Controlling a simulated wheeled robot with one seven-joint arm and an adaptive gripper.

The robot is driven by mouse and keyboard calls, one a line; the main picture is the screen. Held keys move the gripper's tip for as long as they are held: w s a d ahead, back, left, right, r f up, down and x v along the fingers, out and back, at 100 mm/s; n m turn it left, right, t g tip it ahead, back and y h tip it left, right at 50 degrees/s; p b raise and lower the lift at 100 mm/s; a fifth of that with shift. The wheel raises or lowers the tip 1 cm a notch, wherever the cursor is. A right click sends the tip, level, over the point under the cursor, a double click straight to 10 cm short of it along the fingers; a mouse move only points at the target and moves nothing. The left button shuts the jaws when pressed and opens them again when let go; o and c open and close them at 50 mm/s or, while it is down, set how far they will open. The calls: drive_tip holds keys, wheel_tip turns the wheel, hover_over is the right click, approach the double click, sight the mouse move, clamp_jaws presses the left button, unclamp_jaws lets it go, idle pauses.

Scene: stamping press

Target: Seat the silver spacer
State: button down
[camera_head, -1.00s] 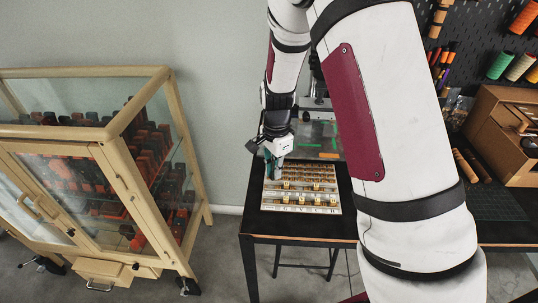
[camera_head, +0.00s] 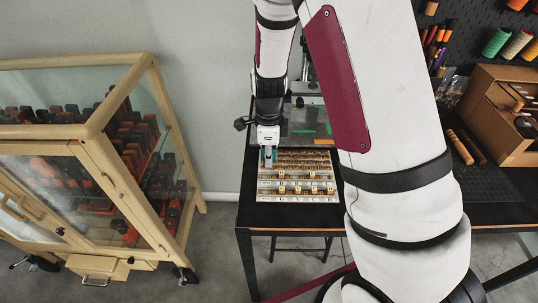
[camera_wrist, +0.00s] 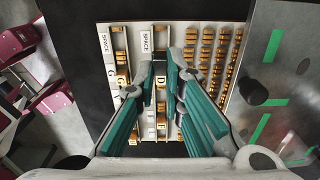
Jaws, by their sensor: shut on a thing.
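The type tray (camera_head: 297,198) lies on the black table, with rows of brass pieces and a front row of lettered labels. My gripper (camera_head: 268,160) is over its back left part in the head view. I cannot tell whether that piece touches the tray.
A grey press plate (camera_head: 308,128) with green marks stands behind the tray, and it is close on the right in the wrist view (camera_wrist: 290,80). A wood-framed glass cabinet (camera_head: 150,130) stands at left. A wooden box (camera_head: 492,105) sits at right. Bare table shows left of the tray.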

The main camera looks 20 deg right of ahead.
drive_tip(key=b, duration=0.1)
hover_over(269, 178)
drive_tip(key=shift+w+f, duration=0.1)
drive_tip(key=shift+f, duration=2)
drive_tip(key=shift+f, duration=0.2)
drive_tip(key=shift+f, duration=0.7)
drive_tip(key=c, duration=1.6)
unclamp_jaws()
wheel_tip(269, 178, up, 12)
